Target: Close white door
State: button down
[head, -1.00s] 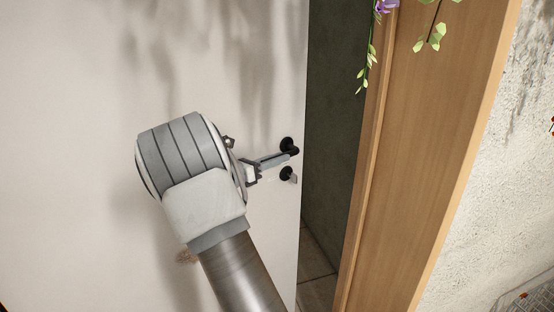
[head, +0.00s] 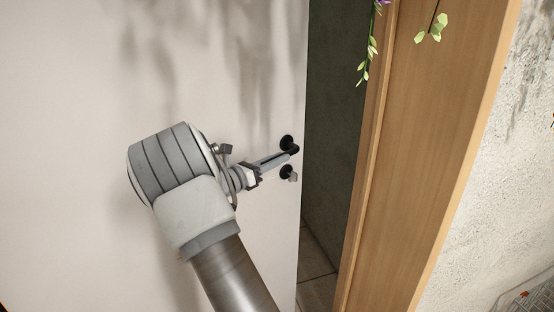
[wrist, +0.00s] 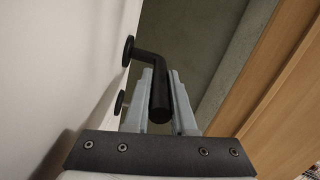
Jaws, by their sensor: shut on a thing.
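The white door (head: 70,150) fills the left of the head view and stands ajar, with a dark gap (head: 333,120) between its right edge and the wooden frame (head: 425,150). A black lever handle (head: 287,143) is near the door's right edge, with a small lock fitting (head: 287,172) below it. My gripper (head: 286,158) is at the handle. In the wrist view my gripper's fingers (wrist: 162,105) are on either side of the black handle (wrist: 158,90), shut on it. The white door (wrist: 60,50) is on the left there.
A rough pale wall (head: 500,190) is right of the frame. A hanging plant (head: 367,55) droops over the frame's top. A grated thing (head: 525,300) is at the bottom right corner. Floor (head: 315,270) shows through the gap.

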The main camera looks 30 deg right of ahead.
aim_at(280, 169)
jog(key=shift+w+d+f+t+h+b, duration=0.1)
jog(key=shift+d+f+h+b, duration=0.1)
jog(key=shift+f+h+b, duration=0.55)
jog(key=shift+s+d+f+t+h, duration=0.15)
jog(key=shift+f+h, duration=0.35)
jog(key=shift+h, duration=0.6)
jog(key=shift+w+d+f+t+h+b, duration=0.2)
jog(key=shift+f+h+b, duration=0.3)
jog(key=shift+h, duration=0.45)
jog(key=shift+f, duration=0.1)
